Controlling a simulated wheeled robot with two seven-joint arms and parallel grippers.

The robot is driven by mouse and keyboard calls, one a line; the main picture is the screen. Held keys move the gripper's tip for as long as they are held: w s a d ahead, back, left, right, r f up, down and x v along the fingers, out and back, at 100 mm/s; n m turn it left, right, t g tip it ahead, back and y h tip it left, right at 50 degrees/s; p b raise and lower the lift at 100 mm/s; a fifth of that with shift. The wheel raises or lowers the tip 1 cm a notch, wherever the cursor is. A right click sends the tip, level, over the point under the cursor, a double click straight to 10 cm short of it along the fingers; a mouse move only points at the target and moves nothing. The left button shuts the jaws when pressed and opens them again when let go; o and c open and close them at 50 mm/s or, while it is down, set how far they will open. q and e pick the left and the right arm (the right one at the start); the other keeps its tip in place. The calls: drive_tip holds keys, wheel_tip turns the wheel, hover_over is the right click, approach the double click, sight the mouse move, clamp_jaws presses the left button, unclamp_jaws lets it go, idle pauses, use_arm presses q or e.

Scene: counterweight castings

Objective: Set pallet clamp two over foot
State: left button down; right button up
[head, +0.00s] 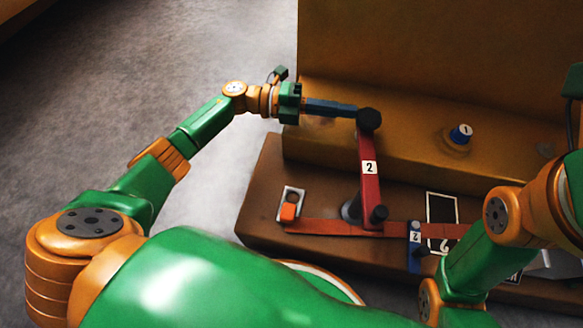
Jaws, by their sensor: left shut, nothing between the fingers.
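A red clamp arm labelled 2 (369,168) runs from a black knob (369,119) at its far end to a dark pivot post (351,209) at its near end. A flat red strip (325,228) lies crosswise there. At the strip's left end an orange block (288,212) sits on a pale plate; I cannot tell whether it is the foot. My left gripper (352,110) is shut and empty, its dark blue fingers pointing right, with their tips at the left side of the knob. I cannot tell whether they touch it. My right gripper is out of view.
A blue piece labelled 2 (415,236) stands across the red strip. A blue knob labelled 1 (461,134) sits on the yellow-brown ledge (420,150). My right arm covers the right side.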

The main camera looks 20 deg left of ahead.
use_arm(q)
drive_tip(key=shift+w+d+b, duration=0.5)
drive_tip(key=shift+w+d, duration=0.25)
drive_tip(key=shift+d, duration=0.6)
drive_tip(key=p+v, duration=0.1)
drive_tip(key=v, duration=0.6)
drive_tip(key=shift+w+a+p, duration=0.1)
drive_tip(key=shift+a+p, duration=0.15)
drive_tip(key=shift+p, duration=0.05)
